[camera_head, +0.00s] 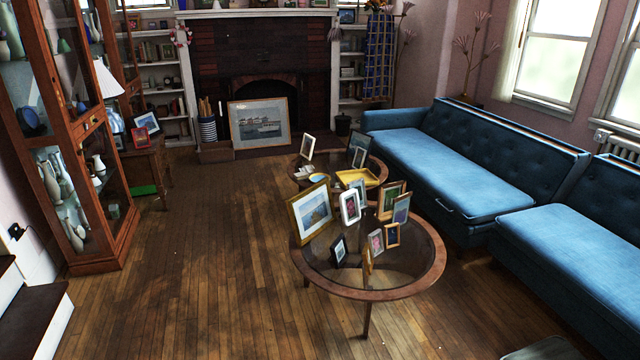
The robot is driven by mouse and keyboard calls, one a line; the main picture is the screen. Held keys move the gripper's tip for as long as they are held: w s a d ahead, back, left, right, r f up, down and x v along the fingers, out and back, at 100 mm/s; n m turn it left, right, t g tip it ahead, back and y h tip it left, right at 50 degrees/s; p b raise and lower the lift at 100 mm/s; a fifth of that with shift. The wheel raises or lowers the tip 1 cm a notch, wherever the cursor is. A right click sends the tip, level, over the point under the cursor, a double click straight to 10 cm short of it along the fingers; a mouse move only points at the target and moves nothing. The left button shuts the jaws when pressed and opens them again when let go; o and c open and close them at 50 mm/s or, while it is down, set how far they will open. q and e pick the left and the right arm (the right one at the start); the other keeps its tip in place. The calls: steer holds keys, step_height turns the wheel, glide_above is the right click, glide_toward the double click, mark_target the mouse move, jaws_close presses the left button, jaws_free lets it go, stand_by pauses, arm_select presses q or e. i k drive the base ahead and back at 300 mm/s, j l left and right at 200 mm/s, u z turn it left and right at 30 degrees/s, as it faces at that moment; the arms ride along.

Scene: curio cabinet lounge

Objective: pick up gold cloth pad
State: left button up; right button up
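A flat yellow-gold item (371,179) lies on the rear round table (298,172), near its right side. It looks like a shallow tray or a pad; I cannot tell if it is cloth. Picture frames on the front table partly hide its near edge. No other gold pad stands out. Neither of my grippers is in view.
The front round glass table (425,285) carries several standing picture frames. A blue sofa (440,170) runs along the right. A glass cabinet (115,235) stands at the left. Wooden floor (220,260) is clear between cabinet and tables. Dark steps (35,315) sit at lower left.

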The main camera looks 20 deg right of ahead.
mark_target(302, 175)
steer(key=i+l+z, duration=0.15)
steer(key=i, duration=0.4)
steer(key=i+l+z, duration=0.2)
steer(key=i, duration=0.4)
steer(key=i+j+u, duration=0.15)
steer(key=i+u, duration=0.3)
steer(key=i, duration=0.45)
steer(key=i+l+u, duration=0.2)
steer(key=i+u, duration=0.2)
steer(key=i, duration=0.5)
steer(key=i+z, duration=0.2)
steer(key=i, duration=0.5)
steer(key=i+z, duration=0.25)
steer(key=i, duration=0.45)
steer(key=i+j+z, duration=0.2)
steer(key=i, duration=0.5)
